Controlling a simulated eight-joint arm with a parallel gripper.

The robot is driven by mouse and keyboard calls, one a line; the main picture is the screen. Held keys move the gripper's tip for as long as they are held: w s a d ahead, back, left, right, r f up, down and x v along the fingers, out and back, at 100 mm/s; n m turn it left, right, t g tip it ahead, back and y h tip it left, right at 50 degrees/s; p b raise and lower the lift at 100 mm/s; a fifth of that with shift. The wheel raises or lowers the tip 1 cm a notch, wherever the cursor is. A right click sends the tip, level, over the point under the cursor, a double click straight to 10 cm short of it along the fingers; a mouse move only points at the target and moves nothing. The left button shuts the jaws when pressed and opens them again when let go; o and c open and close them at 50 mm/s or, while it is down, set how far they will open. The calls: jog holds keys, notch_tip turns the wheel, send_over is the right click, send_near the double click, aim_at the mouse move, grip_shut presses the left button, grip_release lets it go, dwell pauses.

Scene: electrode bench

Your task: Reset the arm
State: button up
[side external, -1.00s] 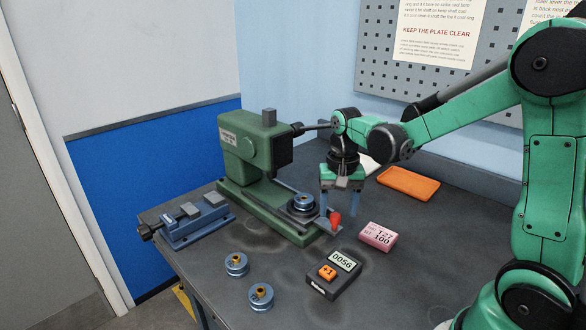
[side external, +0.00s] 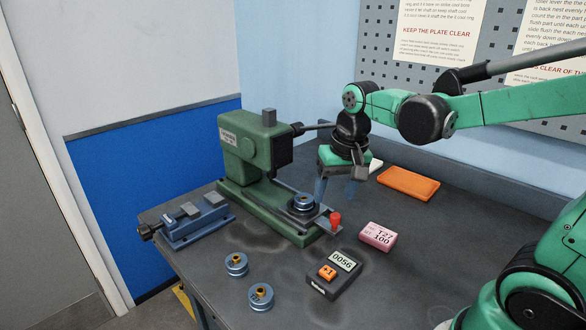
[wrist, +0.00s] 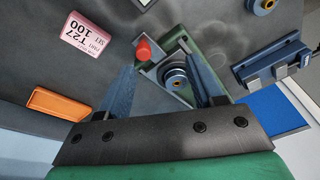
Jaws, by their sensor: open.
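My gripper (side external: 337,190) is open and empty above the bench, behind and to the right of the green press's front plate in the side view. Its two blue fingers also show in the wrist view (wrist: 165,88), spread apart. The green press (side external: 252,150) stands on the bench. A blue round piece (side external: 303,202) sits on its plate, and it also shows between the fingers in the wrist view (wrist: 176,80). A red knob (side external: 335,218) stands upright at the plate's front corner. My arm reaches in from the right.
A pink block (side external: 378,236) and a black counter reading 0056 (side external: 333,276) lie in front. Two blue round pieces (side external: 236,265) (side external: 261,297) stand at the front left. A blue vise (side external: 195,222) is at the left. An orange tray (side external: 409,184) lies at the back right.

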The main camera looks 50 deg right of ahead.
jog(key=s+a+n+t, duration=0.3)
jog(key=a+n+t, duration=0.1)
jog(key=a+n, duration=0.1)
jog(key=shift+a+r+n+t, duration=0.3)
jog(key=shift+a+n+t, duration=0.1)
jog(key=shift+n, duration=0.1)
